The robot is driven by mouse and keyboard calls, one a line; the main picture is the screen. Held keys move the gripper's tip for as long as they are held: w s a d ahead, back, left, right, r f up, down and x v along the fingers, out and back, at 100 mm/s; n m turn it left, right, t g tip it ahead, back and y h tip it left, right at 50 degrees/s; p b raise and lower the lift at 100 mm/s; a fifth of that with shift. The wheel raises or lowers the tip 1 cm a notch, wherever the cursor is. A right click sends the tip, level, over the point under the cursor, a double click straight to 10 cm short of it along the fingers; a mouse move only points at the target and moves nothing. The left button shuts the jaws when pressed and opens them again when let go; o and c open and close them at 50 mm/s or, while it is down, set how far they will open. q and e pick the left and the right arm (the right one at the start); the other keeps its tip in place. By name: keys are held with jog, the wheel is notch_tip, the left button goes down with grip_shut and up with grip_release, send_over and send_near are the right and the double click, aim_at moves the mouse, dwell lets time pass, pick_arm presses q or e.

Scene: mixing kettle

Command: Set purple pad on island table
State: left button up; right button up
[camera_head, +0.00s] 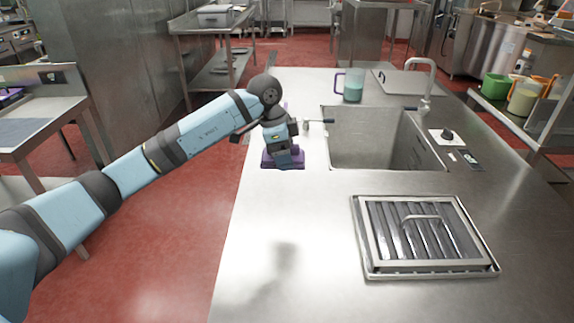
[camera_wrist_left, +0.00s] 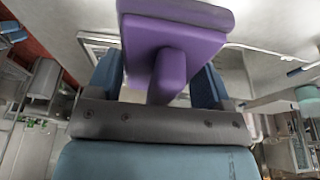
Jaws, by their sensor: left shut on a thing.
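The purple pad (camera_head: 269,162) shows in the head view at the left edge of the steel island table (camera_head: 262,215), beside the sink. My right gripper is in neither view.
The sink (camera_head: 370,140) with its faucet (camera_head: 424,80) lies right of the pad. A jug of teal liquid (camera_head: 352,86) stands behind it. A slatted steel grate (camera_head: 420,235) lies at the front right. The table's front left is clear.

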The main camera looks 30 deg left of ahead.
aim_at(288, 214)
pick_arm(q)
notch_tip(288, 214, down, 19)
jog(key=shift+r+b, duration=0.1)
jog(key=shift+b, duration=0.6)
jog(key=shift+r, duration=0.1)
jog(key=o, duration=0.8)
jog(key=p+v, duration=0.1)
jog(key=v, duration=1.1)
jog(key=shift+d, duration=0.1)
